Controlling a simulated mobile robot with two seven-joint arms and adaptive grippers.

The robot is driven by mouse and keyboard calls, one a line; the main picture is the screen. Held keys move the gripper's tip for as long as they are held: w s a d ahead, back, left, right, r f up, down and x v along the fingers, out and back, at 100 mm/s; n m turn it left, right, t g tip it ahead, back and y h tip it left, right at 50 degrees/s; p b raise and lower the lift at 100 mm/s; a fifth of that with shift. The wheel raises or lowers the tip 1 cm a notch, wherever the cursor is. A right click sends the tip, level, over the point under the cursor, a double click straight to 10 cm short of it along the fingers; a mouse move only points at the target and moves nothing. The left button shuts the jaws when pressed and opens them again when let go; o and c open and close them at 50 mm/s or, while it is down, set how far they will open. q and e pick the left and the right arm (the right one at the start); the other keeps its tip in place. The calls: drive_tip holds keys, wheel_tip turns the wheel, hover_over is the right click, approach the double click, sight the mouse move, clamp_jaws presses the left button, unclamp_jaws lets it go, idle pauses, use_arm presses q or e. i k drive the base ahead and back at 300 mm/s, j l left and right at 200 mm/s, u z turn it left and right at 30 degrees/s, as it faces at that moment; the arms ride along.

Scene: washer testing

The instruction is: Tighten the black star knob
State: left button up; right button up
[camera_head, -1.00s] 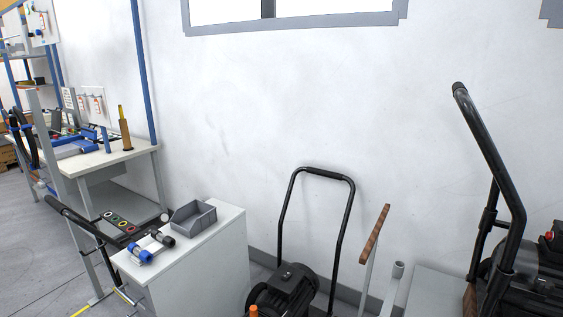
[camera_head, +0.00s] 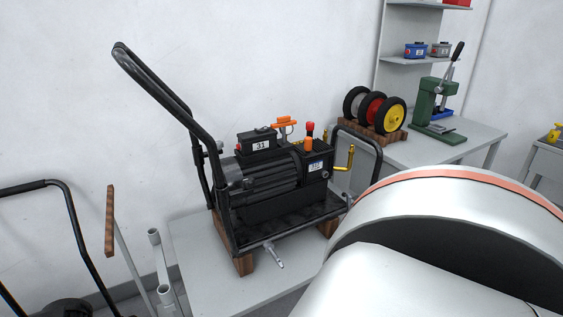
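A black pressure washer (camera_head: 270,185) stands on wooden blocks on a light grey table, with its tall black handle (camera_head: 165,95) leaning up to the left. It carries a black box marked 31 (camera_head: 257,141) and orange and red fittings on top. I cannot make out a black star knob; small dark fittings show around the lower handle, but their shape is too small to tell. Neither of my grippers is in view. A large white link of my own arm with an orange stripe fills the lower right and hides part of the table.
A wooden rack with several wheels (camera_head: 376,112) and a green arbor press (camera_head: 437,108) stand on a bench at the right. A shelf (camera_head: 412,61) holds small boxes. Another black cart handle (camera_head: 65,190) and a wood-topped post (camera_head: 110,220) stand at the left.

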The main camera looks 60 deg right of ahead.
sight(248, 182)
drive_tip(key=z, duration=1.35)
drive_tip(key=l+z, duration=0.1)
drive_tip(key=z, duration=0.3)
